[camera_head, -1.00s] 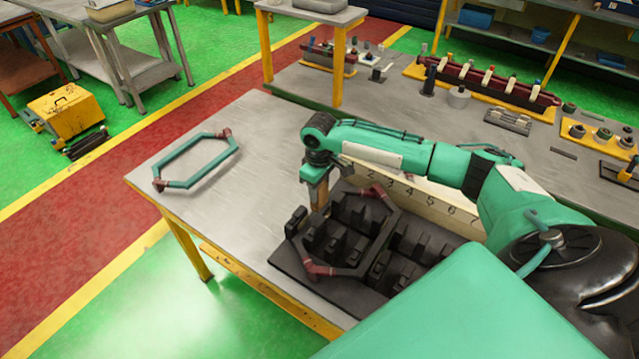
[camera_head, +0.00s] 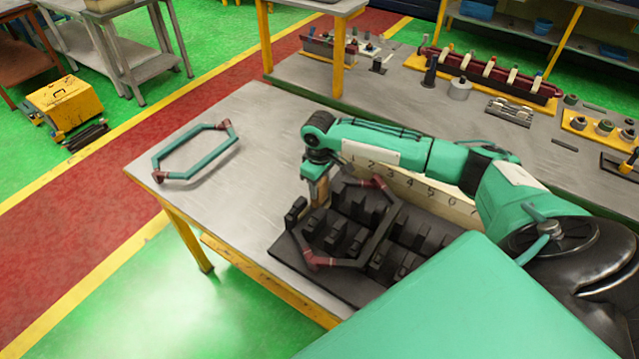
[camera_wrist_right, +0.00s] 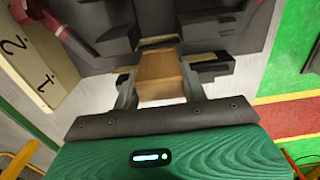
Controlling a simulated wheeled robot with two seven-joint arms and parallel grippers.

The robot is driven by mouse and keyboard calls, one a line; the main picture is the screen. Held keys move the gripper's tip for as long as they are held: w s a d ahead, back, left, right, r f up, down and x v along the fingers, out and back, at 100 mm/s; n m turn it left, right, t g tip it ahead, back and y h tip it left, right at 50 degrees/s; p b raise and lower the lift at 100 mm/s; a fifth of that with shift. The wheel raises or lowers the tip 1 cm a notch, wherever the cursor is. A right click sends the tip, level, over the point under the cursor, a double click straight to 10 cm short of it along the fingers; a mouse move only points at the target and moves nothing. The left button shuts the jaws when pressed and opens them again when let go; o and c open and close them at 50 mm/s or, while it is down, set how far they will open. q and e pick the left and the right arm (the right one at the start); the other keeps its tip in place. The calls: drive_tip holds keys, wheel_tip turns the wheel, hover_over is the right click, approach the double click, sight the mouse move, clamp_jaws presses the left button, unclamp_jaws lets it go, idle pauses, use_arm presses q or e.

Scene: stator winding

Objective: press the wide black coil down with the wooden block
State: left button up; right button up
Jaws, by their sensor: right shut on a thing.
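The wide black coil (camera_head: 382,238), a dark hexagonal ring with reddish wrapped ends, lies over the black slotted stator block (camera_head: 290,247) on the table. My right gripper (camera_head: 318,188) points down at the far left corner of the stator block. It is shut on the wooden block (camera_wrist_right: 160,75), which sits between its fingers in the right wrist view. In the head view the wooden block (camera_head: 320,193) is at the coil's left side. Whether it touches the coil cannot be told. My left gripper is not in view.
A green hexagonal coil (camera_head: 158,166) with reddish ends lies on the left of the metal table (camera_head: 240,135). A numbered strip (camera_head: 420,187) stands behind the stator block. A back bench (camera_head: 400,97) holds tools and parts. The table between green coil and stator block is clear.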

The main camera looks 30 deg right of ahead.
drive_tip(key=shift+f+p, duration=0.6)
drive_tip(key=shift+p, duration=0.45)
idle(1.2)
idle(0.3)
wheel_tip(320, 180, up, 6)
drive_tip(key=p, duration=0.5)
drive_tip(key=shift+p, duration=0.3)
drive_tip(key=shift+r, duration=2.8)
